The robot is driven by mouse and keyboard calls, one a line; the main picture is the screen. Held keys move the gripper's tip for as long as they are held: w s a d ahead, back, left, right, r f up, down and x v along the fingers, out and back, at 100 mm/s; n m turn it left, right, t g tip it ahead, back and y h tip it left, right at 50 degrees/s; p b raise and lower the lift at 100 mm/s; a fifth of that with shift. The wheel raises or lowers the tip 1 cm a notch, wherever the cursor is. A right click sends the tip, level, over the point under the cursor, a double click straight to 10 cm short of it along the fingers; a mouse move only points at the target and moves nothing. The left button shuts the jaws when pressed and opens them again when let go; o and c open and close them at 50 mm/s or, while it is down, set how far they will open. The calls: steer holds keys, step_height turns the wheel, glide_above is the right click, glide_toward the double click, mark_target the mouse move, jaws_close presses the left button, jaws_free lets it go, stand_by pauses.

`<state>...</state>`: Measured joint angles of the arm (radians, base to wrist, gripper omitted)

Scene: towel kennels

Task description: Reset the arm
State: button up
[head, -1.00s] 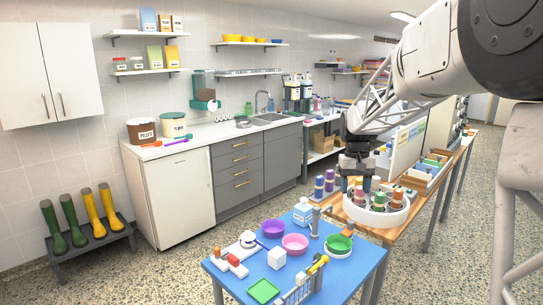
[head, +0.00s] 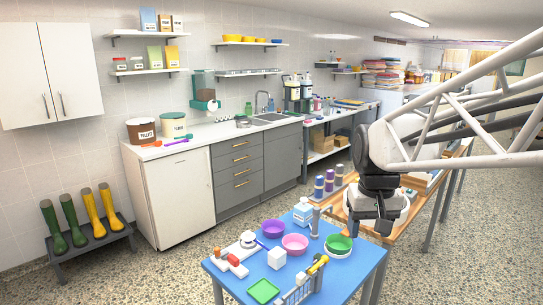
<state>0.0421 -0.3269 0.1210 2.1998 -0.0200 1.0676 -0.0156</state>
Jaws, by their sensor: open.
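My gripper (head: 369,224) hangs at the right of the head view, in front of the round white carousel. Its jaws are open, and I see nothing held between them. The white carousel (head: 402,213) stands on the wooden table and is mostly hidden behind my gripper and arm.
Several purple-and-grey spools (head: 318,187) stand left of the carousel. Grey cabinets (head: 238,170) line the wall.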

steer(key=s+a+f, duration=0.1)
steer(key=s+f, duration=0.1)
steer(key=s, duration=0.7)
steer(key=s+a+f+t, duration=0.1)
steer(key=s+f, duration=0.2)
steer(key=s, duration=0.5)
steer(key=shift+s+f+t, duration=0.3)
steer(key=shift+s+f, duration=0.05)
steer(key=shift+s, duration=0.05)
